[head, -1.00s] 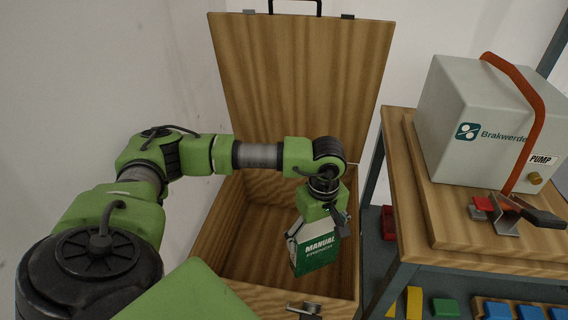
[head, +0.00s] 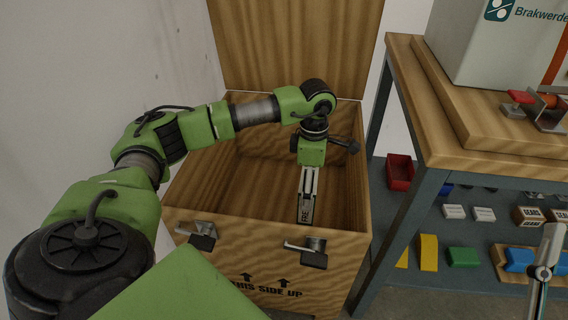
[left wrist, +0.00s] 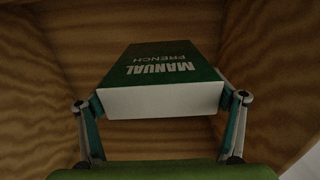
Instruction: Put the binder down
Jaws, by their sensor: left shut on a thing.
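The binder, a green and white manual (head: 306,208), is held upright inside the open wooden box (head: 270,245). In the head view its narrow side faces me. In the left wrist view the binder (left wrist: 165,75) shows its green cover with "MANUAL FRENCH" and a white edge. My left gripper (head: 309,180) is shut on the binder, with one finger on each side of it. Whether the binder's lower end touches the box floor is hidden. Part of my right gripper (head: 543,272) shows at the right edge, with nothing visible in it.
The box's lid stands open at the back, and latches (head: 312,250) sit on its front wall. A wooden bench (head: 440,130) with the pump (head: 495,45) stands to the right. Below it are a red bin (head: 399,172) and several small coloured blocks. The box floor around the binder looks clear.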

